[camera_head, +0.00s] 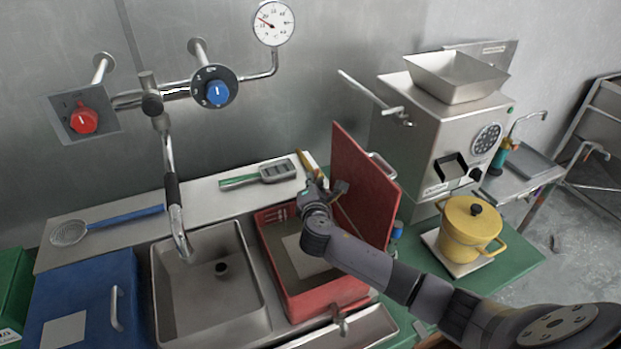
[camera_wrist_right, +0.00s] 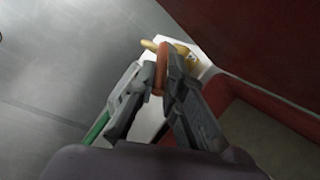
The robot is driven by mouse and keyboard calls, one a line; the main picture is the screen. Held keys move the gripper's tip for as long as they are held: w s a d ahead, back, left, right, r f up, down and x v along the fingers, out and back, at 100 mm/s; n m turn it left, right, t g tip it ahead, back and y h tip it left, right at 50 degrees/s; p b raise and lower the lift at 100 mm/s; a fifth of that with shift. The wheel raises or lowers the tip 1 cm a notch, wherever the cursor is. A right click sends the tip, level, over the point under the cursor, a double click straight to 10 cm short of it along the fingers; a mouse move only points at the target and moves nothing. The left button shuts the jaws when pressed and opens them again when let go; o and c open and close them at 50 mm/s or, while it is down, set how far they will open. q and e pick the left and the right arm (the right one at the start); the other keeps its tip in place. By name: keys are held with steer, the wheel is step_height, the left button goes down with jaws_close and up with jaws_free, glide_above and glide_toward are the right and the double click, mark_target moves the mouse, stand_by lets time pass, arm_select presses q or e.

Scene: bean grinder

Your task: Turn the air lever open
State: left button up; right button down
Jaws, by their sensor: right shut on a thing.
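My right gripper (camera_head: 312,184) reaches in from the lower right, over the back edge of the open red box. In the right wrist view its fingers (camera_wrist_right: 161,80) are shut on a small red-orange bar (camera_wrist_right: 162,62). A yellow piece (camera_wrist_right: 150,45) shows just beyond the bar, and a yellow part (camera_head: 303,163) also stands behind the gripper in the head view. I cannot tell whether the bar is the air lever, as its mount is hidden. My left gripper is not in view.
The raised red lid (camera_head: 360,175) stands close right of my right gripper. A scoop with a green handle (camera_head: 268,172) lies to its left. The sink (camera_head: 262,300), grinder (camera_head: 440,130) and yellow pot (camera_head: 465,237) are around. The red knob (camera_head: 83,121) and blue knob (camera_head: 217,93) are on the wall.

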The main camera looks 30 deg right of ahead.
steer(key=shift+s+d+f+n+y, duration=0.1)
steer(key=shift+s+n+y, duration=0.05)
steer(key=shift+n+y, duration=0.3)
steer(key=c, duration=1.7)
jaws_free()
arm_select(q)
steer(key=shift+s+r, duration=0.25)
arm_select(e)
steer(key=shift+o, duration=0.2)
steer(key=v, duration=1.2)
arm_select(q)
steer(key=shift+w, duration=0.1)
arm_select(e)
steer(key=shift+d+f, duration=0.1)
